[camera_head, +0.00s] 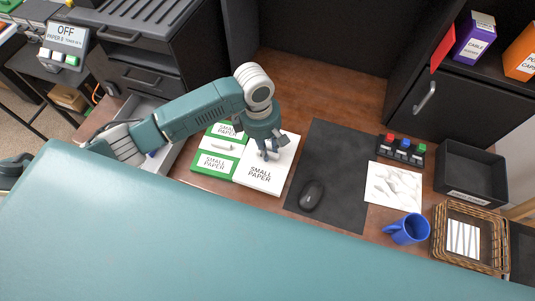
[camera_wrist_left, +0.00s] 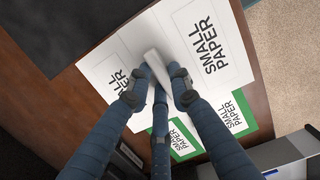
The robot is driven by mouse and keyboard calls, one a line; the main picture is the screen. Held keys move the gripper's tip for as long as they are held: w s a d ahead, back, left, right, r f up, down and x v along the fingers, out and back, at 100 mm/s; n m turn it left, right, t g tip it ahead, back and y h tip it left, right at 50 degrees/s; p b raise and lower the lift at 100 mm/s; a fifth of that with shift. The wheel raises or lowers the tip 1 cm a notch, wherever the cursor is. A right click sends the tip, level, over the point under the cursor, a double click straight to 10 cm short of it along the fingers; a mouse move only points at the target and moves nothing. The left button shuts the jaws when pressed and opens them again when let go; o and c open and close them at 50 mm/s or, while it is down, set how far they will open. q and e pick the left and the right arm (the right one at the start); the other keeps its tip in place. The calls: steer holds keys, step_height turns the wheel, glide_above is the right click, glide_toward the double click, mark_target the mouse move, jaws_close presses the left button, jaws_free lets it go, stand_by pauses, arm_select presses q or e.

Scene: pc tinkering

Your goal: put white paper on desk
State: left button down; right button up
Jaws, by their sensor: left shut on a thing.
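My left gripper (camera_head: 268,152) is over a white stack labelled SMALL PAPER (camera_head: 263,178) on the brown desk (camera_head: 300,95). In the left wrist view the left gripper (camera_wrist_left: 160,78) is shut on white paper (camera_wrist_left: 157,62), whose pinched edge stands up between the fingertips. White paper with SMALL PAPER print (camera_wrist_left: 208,40) spreads below. I cannot tell whether the held sheet is fully off the stack. Green-edged SMALL PAPER packs (camera_head: 216,164) lie just left of the white stack. My right gripper is not in view.
A black mat (camera_head: 330,160) with a mouse (camera_head: 311,195) lies right of the stack. Farther right are a marbled white sheet (camera_head: 393,187), colored buttons (camera_head: 403,147), a blue mug (camera_head: 407,229), a black tray (camera_head: 468,175) and a wicker basket (camera_head: 440,245).

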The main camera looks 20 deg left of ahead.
arm_select(q)
steer(key=shift+f, duration=2.15)
steer(key=c, duration=1.6)
jaws_free()
steer(key=shift+f, duration=0.15)
steer(key=shift+o, duration=0.2)
steer(key=r, duration=0.4)
steer(key=a+r, duration=0.1)
steer(key=r, duration=0.7)
steer(key=shift+a+r, duration=0.1)
steer(key=shift+a, duration=0.15)
